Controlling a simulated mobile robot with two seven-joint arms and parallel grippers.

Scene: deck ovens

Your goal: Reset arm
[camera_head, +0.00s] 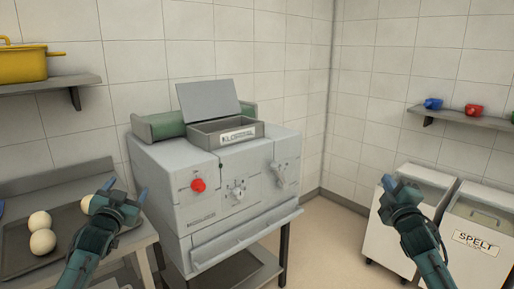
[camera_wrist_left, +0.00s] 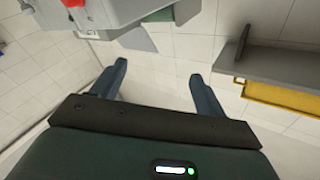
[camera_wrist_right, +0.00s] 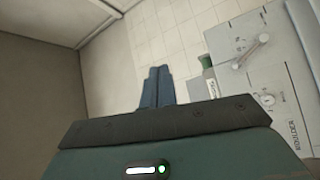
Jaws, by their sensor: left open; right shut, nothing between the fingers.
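My left gripper (camera_head: 124,192) is raised at the left in the head view, above the tray with dough balls and beside the grey machine. In the left wrist view its two fingers (camera_wrist_left: 158,85) stand wide apart with nothing between them. My right gripper (camera_head: 391,184) is raised at the right in the head view, in front of the white bins. In the right wrist view its fingers (camera_wrist_right: 157,86) are together and hold nothing. Both grippers appear clear of any surface.
The grey machine (camera_head: 215,206) with a red knob (camera_head: 198,185) stands in the middle on legs. Round dough balls (camera_head: 43,242) lie on a dark tray (camera_head: 66,219) at left. A yellow pot (camera_head: 22,65) sits on a shelf. A bin labelled SPELT (camera_head: 478,242) stands right. Floor between is free.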

